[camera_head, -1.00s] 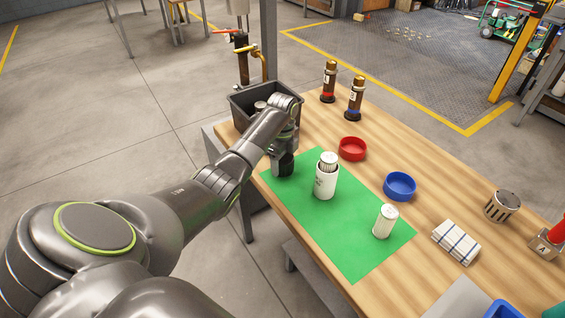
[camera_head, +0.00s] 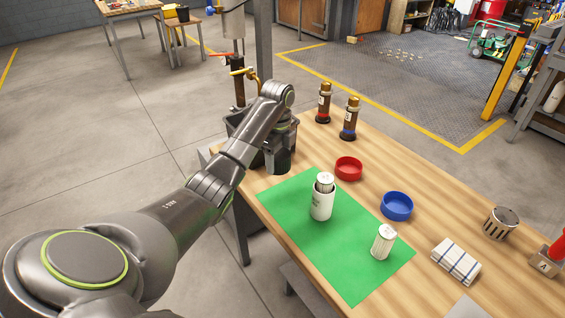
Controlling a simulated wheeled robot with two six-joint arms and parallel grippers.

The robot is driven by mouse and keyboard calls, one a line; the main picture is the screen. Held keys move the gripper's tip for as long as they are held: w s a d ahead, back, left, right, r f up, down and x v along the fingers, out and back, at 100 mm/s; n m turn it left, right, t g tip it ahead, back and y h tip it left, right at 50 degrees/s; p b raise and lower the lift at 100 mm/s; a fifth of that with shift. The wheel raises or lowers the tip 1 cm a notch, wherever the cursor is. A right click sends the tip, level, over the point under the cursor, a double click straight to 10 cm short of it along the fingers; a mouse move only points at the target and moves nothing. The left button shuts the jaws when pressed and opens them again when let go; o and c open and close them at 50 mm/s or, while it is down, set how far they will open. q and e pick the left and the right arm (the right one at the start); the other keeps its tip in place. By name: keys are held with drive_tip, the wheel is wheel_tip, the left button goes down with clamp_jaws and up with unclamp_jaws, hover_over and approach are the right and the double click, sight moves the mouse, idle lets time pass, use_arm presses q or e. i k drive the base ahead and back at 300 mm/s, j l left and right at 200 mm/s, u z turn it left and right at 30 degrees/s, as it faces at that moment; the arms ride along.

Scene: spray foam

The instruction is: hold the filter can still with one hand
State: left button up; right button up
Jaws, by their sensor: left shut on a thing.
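The white filter can (camera_head: 321,206) stands upright on the green mat (camera_head: 340,262), with a pale ribbed filter (camera_head: 324,182) sticking out of its top. A second pale ribbed filter (camera_head: 383,242) stands upright on the mat's near right part. My left gripper (camera_head: 279,160) is at the mat's far left corner, beside the dark bin (camera_head: 236,121), left of and apart from the can. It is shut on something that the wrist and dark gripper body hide. My right gripper is out of view.
A red dish (camera_head: 348,168), a blue dish (camera_head: 397,206), a folded striped cloth (camera_head: 456,262) and a slotted metal cup (camera_head: 500,223) lie right of the mat. Two brown bottles (camera_head: 323,103) (camera_head: 350,118) stand at the back. Bare wood lies between them.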

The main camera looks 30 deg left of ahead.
sight(321, 204)
drive_tip(key=j+u, duration=0.75)
drive_tip(key=i+j, duration=0.1)
drive_tip(key=j, duration=0.15)
drive_tip(key=i+j+u, duration=0.1)
drive_tip(key=i+j+z, duration=0.2)
drive_tip(key=z, duration=0.15)
drive_tip(key=i+j+z, duration=0.15)
drive_tip(key=j+z, duration=0.2)
drive_tip(key=i+j+z, duration=0.1)
drive_tip(key=j+z, duration=0.25)
